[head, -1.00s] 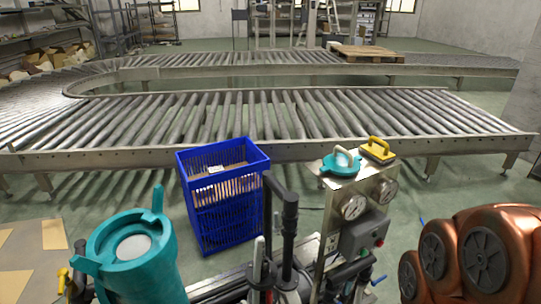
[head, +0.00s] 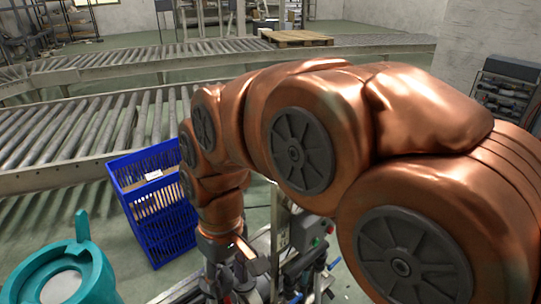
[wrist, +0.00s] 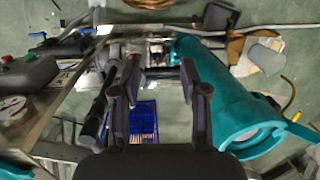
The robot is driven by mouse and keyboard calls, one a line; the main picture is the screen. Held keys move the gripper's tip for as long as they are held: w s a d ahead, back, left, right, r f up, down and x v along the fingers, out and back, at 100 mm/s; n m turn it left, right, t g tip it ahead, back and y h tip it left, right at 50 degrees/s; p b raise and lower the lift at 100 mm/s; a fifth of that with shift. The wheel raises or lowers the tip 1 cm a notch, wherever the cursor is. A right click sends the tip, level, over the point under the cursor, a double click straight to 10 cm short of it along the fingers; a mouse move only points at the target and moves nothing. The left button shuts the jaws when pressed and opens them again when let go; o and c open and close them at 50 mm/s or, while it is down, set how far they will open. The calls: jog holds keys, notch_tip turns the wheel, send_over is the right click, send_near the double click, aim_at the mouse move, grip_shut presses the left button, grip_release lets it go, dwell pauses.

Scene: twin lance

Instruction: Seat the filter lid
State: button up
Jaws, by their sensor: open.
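The teal filter housing (head: 62,280) stands at the lower left of the head view, with its lugs and round pale opening upward. It lies along the right side of the wrist view (wrist: 225,100). My gripper (wrist: 160,75) is open, with nothing between its fingers, over the equipment beside the housing. In the head view my gripper (head: 240,270) points down below my copper arm. The teal lid with the white handle ring is hidden behind my arm in the head view. A teal edge (wrist: 14,171) at the wrist view's lower left may be it; I cannot tell.
A blue crate (head: 152,205) stands on the floor between the housing and my arm. A metal control cabinet (wrist: 30,75) with buttons and a gauge is at the wrist view's left. Roller conveyors (head: 70,125) cross behind. Pipes and posts crowd below my gripper.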

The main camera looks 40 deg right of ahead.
jog(key=w+d+r+t+y, duration=0.15)
jog(key=w+d+r, duration=0.25)
jog(key=w+d, duration=0.45)
jog(key=w+d+r+t, duration=0.2)
jog(key=w+d+r, duration=0.2)
jog(key=w+d, duration=0.4)
jog(key=shift+w+d+f+m+t+h+b, duration=0.15)
jog(key=shift+w+d+t, duration=0.35)
jog(key=shift+d, duration=3)
jog(key=shift+w+d+m+t+b, duration=0.2)
jog(key=shift+w+d, duration=0.5)
jog(key=shift+d, duration=2.8)
jog(key=shift+w+d+f+m+t+h+p, duration=0.1)
jog(key=shift+w+d+t, duration=0.45)
jog(key=shift+d, duration=2.95)
jog(key=shift+p+x, duration=0.75)
jog(key=shift+x, duration=1.8)
jog(key=shift+w+r, duration=0.1)
jog(key=shift+c, duration=0.4)
grip_shut()
